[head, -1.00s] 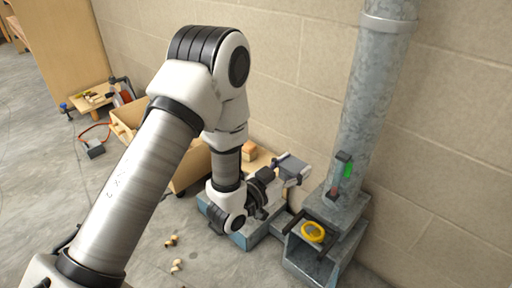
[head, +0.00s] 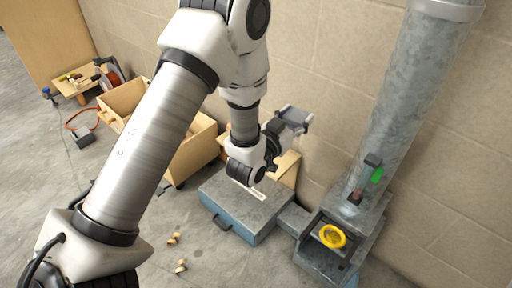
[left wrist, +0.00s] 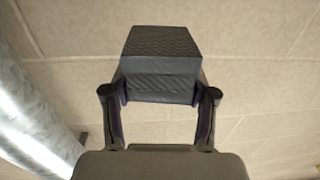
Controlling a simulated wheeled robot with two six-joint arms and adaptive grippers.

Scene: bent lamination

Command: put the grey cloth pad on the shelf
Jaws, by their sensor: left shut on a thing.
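The grey cloth pad (left wrist: 160,62) is a dark grey textured block in the left wrist view, gripped from both sides. In the head view the pad (head: 294,114) shows small against the wall. My left gripper (head: 277,128) is shut on it and holds it in the air above the blue-grey drawer box. It also shows in the left wrist view (left wrist: 160,92). No plain shelf can be told for sure; a grey metal stand (head: 330,262) with flat ledges and an open front is at the pipe's foot, to the gripper's lower right. My right gripper is not in view.
The drawer box (head: 235,215) has a pale strip on top. Wooden pieces (head: 177,252) lie on the floor.

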